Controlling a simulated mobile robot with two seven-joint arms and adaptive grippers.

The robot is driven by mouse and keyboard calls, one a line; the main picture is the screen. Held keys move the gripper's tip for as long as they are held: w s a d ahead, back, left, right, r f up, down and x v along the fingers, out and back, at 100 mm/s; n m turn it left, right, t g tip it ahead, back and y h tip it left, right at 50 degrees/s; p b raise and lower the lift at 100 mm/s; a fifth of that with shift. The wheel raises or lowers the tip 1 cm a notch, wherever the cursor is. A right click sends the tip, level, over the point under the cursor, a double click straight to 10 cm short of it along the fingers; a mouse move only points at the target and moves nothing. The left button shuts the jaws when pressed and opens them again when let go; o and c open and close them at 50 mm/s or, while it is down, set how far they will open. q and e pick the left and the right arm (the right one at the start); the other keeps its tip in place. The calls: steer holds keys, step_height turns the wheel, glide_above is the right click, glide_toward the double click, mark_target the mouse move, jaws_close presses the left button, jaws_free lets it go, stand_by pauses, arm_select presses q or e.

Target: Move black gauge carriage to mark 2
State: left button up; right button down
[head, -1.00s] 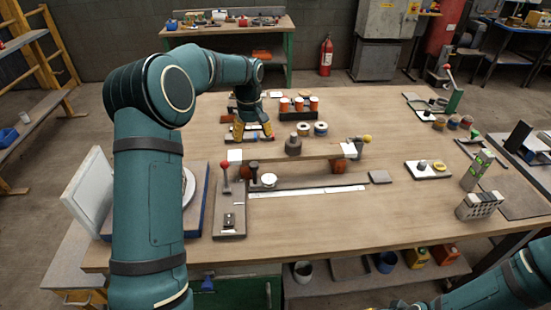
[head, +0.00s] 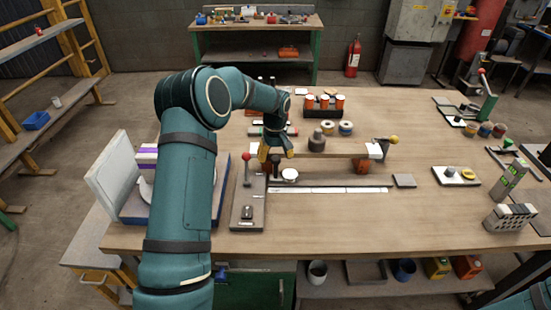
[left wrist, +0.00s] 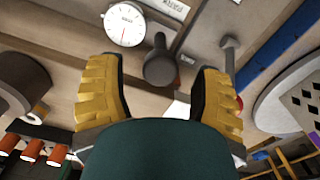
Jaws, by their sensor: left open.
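The black gauge carriage shows as an upright black knob (head: 276,172) beside a white round dial (head: 289,175), at the left end of a white scale strip (head: 330,190). My left gripper (head: 276,152) has yellow fingers and is open just above and behind the knob. In the left wrist view the dark knob (left wrist: 160,65) appears between the open fingers (left wrist: 158,75), with a gap on both sides. The dial (left wrist: 124,24) is near the top of that view. The marks on the strip are too small to read. My right gripper is out of view.
A red-ball lever (head: 246,170) on a grey plate stands just left of the carriage. A wooden beam (head: 335,151) with a grey weight (head: 317,143) runs behind the strip. A flat grey block (head: 404,181) lies off its right end. The table front is clear.

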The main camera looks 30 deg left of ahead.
arm_select(q)
steer(key=shift+f, duration=0.3)
jaws_close()
steer(key=shift+d, duration=0.1)
